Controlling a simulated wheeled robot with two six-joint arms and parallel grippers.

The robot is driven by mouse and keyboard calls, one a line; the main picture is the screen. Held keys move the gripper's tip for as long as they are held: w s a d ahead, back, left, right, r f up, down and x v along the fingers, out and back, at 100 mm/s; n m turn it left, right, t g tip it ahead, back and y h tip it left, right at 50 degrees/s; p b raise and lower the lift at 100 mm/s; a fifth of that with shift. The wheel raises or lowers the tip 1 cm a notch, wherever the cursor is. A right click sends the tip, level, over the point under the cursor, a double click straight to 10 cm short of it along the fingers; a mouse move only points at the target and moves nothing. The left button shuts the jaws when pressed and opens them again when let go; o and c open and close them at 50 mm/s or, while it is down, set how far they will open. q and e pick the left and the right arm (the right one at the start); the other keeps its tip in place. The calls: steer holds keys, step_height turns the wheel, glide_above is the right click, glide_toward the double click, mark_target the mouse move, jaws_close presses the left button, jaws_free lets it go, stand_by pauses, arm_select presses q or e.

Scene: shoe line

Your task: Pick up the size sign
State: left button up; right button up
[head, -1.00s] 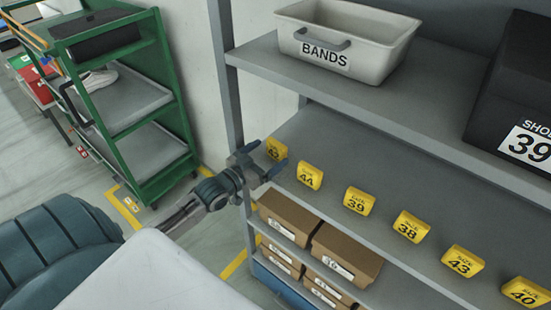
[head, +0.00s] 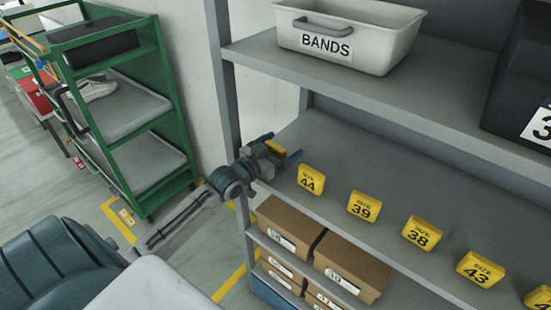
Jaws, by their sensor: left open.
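Several yellow size signs stand in a row along the front of the middle shelf. The leftmost yellow sign (head: 277,148) is mostly hidden by my left gripper, and its number is not readable. My left gripper (head: 283,149) is open, with one finger on each side of that sign; I cannot tell whether they touch it. To the right stand the size 44 sign (head: 311,180), size 39 sign (head: 364,207), size 38 sign (head: 422,233) and size 43 sign (head: 480,269). Another sign (head: 541,300) is cut off at the right edge. My right gripper is not in view.
The grey shelf (head: 400,180) is clear behind the signs. A white BANDS bin (head: 350,35) and a black shoe box (head: 520,80) are on the shelf above. Brown boxes (head: 350,265) sit below. A green cart (head: 170,140) stands at the left.

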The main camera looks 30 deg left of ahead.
arm_select(q)
steer(key=c, duration=1.1)
